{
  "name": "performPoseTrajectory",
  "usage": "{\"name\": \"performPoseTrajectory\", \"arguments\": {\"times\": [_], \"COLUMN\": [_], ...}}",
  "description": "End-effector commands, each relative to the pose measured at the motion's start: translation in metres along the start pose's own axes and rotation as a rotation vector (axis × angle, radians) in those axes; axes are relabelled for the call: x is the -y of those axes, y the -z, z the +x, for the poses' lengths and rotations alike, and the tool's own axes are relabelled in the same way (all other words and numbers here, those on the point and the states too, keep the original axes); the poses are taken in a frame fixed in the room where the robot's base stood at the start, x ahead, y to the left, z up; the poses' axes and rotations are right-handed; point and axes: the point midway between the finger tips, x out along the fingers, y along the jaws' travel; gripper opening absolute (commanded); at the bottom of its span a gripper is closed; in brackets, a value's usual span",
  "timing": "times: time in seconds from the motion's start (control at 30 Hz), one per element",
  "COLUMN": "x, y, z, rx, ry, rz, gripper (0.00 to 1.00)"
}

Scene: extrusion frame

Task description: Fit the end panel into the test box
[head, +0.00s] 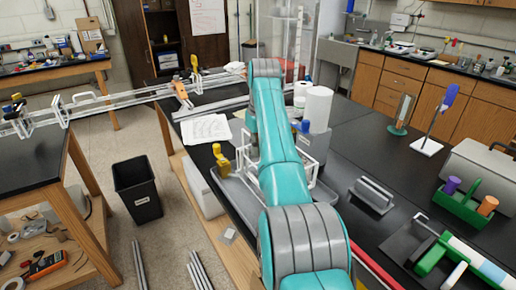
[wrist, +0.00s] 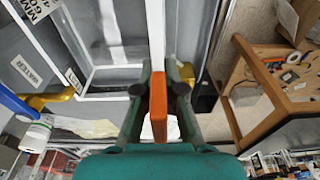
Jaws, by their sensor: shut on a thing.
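In the wrist view my gripper (wrist: 160,90) is shut on an orange grip (wrist: 158,110). A narrow white strip (wrist: 155,28) runs on beyond the grip; it looks like the end panel seen edge-on. The test box, grey with pale rims (wrist: 118,78), lies beyond and to the left of my fingers. In the head view its white frame (head: 311,166) shows on both sides of my arm. My arm hides the gripper, the panel and the middle of the box there. I cannot tell whether panel and box touch.
A yellow clamp (head: 221,160) stands at the box's left side. A grey bracket (head: 372,194) and a green caddy (head: 464,203) sit on the black bench to the right. A white roll (head: 317,108) stands behind. A black bin (head: 137,188) is on the floor at left.

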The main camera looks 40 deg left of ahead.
Motion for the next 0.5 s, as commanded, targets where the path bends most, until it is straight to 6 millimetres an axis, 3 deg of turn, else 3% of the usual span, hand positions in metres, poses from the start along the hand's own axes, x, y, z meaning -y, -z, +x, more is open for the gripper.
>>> {"name": "performPoseTrajectory", "arguments": {"times": [0.5], "x": [-0.0002], "y": [-0.0007], "z": [0.0086], "rx": [-0.002], "ry": [-0.001], "rz": [0.000], "gripper": [0.00]}}
